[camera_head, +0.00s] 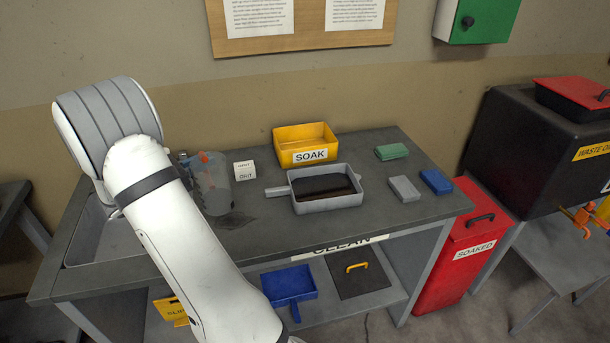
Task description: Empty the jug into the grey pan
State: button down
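The clear jug (214,196) is on or just above the grey bench, close to my arm and partly hidden by it. It looks roughly upright; I cannot make out any liquid in it. The grey pan (345,202) stands to its right with dark liquid (322,187) in it and its handle pointing left. My gripper (204,158) is at the jug's upper left, mostly hidden behind my white arm. Small orange parts show at the jug, but whether the fingers are closed on it is unclear.
A yellow SOAK box (304,143) stands behind the pan. A small white card (244,171) is between jug and box. Green (391,152), grey (404,189) and blue (436,181) blocks lie at the right. A sink (90,245) is at the left; a dark patch (236,221) marks the bench.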

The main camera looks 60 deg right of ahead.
aim_at(311, 189)
jog(key=z, duration=0.5)
jog(key=i, duration=0.15)
jog(key=u, duration=1.6)
jog(key=k, duration=1.7)
jog(key=z, duration=0.85)
jog(key=i, duration=0.45)
